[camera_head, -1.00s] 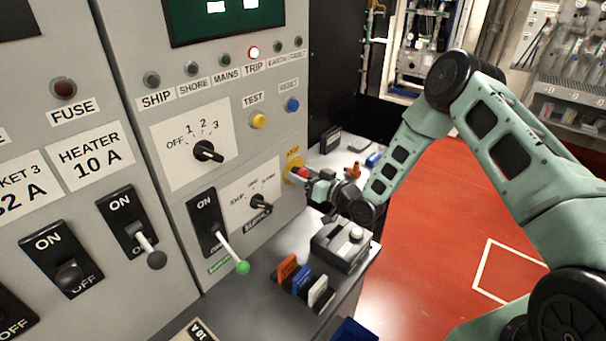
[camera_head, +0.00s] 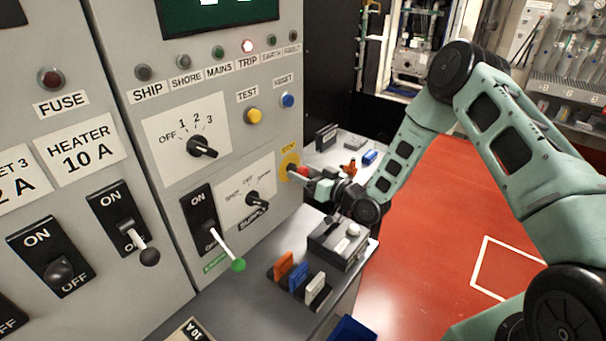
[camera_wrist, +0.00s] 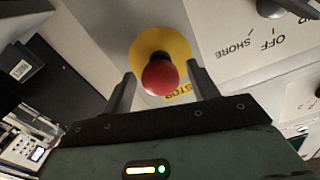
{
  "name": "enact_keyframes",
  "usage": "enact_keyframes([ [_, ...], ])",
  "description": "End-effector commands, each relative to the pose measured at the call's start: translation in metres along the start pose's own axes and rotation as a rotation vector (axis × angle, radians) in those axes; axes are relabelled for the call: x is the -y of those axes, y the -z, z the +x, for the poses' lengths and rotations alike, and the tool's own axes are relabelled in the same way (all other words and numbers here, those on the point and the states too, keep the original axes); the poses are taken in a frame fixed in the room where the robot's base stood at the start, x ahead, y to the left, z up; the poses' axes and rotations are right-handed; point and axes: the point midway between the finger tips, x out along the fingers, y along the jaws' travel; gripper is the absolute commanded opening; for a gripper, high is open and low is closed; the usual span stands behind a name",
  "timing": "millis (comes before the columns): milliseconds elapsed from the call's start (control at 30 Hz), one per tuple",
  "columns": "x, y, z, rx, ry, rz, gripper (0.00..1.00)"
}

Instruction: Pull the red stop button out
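The red stop button (camera_wrist: 160,77) sits on a round yellow plate (camera_wrist: 147,48) lettered STOP on the grey panel. In the head view the red button (camera_head: 303,171) shows at the panel's right edge, partly hidden by my gripper (camera_head: 313,174). In the wrist view my gripper (camera_wrist: 162,84) is open, with one finger on each side of the button. Gaps show between the red cap and both fingers, so the cap is not clamped. How far out the button stands is hard to tell.
A supply selector (camera_head: 255,199) and a green-tipped lever (camera_head: 238,264) are left of the button. Below are a grey box (camera_head: 340,243) and coloured fuses (camera_head: 298,277) on the ledge. A red-orange part (camera_head: 348,167) lies behind my gripper. Red floor (camera_head: 430,230) is clear at right.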

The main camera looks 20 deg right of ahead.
Motion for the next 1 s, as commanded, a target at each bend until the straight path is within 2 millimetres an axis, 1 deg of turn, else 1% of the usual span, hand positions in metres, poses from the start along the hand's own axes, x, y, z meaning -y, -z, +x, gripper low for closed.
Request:
enact_keyframes([
  [233,0.0,0.0,0.0,-0.001,0.001,0.0,0.59],
  [367,0.0,-0.002,-0.009,0.001,0.0,0.0,0.59],
  [467,-0.001,-0.003,-0.025,-0.001,-0.001,0.0,0.59],
  [800,-0.002,-0.005,-0.105,0.001,-0.003,0.0,0.59],
  [1000,-0.001,-0.003,-0.146,-0.001,-0.002,0.001,0.59],
])
